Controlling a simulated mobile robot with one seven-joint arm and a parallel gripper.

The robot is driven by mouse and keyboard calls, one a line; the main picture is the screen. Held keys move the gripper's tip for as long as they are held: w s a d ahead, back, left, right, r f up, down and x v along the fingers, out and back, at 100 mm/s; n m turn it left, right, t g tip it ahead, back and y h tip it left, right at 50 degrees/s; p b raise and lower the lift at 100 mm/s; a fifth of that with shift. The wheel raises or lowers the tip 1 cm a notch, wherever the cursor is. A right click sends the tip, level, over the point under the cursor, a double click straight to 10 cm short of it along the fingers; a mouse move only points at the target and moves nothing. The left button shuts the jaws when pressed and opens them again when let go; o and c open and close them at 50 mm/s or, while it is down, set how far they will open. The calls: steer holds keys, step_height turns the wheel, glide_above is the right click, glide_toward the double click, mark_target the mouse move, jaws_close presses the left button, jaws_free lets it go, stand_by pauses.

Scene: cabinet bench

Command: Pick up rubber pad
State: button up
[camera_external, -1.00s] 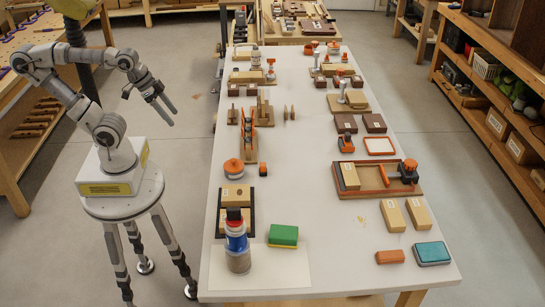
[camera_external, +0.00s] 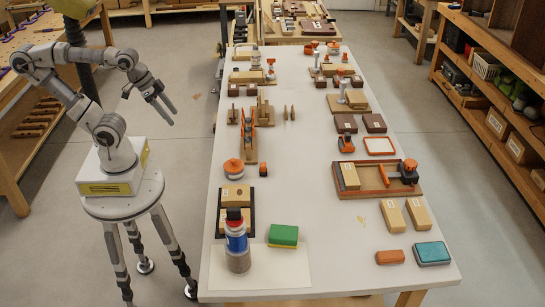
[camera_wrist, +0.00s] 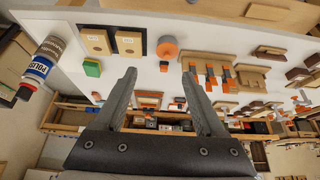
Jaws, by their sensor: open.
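I cannot tell for sure which thing is the rubber pad. Candidates at the near end of the white table are a green block with a yellow base (camera_external: 284,235), a teal block with a dark base (camera_external: 432,253) and a plain orange block (camera_external: 390,257). The green block also shows at the left in the wrist view (camera_wrist: 92,68). My gripper (camera_external: 167,111) is open and empty, in the air left of the table, apart from everything. Its two spread fingers show in the wrist view (camera_wrist: 160,75).
A blue-and-white can (camera_external: 237,247) stands beside the green block, near tan blocks in a dark holder (camera_external: 222,222). A brown tray (camera_external: 375,188) holds a tan block and an orange-and-black tool. The table's middle strip (camera_external: 305,175) is clear.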

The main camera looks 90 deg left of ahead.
steer(key=w+d+f+m+g+y, duration=0.1)
steer(key=w+f+m+g+y, duration=0.3)
steer(key=w, duration=0.5)
steer(key=w+d+f+m+g+y, duration=0.1)
steer(key=w+d+m+y, duration=0.1)
steer(key=w+m, duration=0.55)
steer(key=w+d+f+m+y+p, duration=0.1)
steer(key=w+d+f+m+y, duration=0.25)
steer(key=w+f, duration=0.3)
steer(key=m+t+y, duration=0.2)
steer(key=m+y, duration=0.1)
steer(key=m, duration=0.2)
glide_toward(262, 166)
steer(key=x, duration=0.6)
steer(key=shift+a+b, duration=0.15)
steer(key=shift+b, duration=0.2)
steer(key=x, duration=0.5)
steer(key=shift+f+b, duration=0.1)
steer(key=shift+b, duration=0.25)
jaws_close()
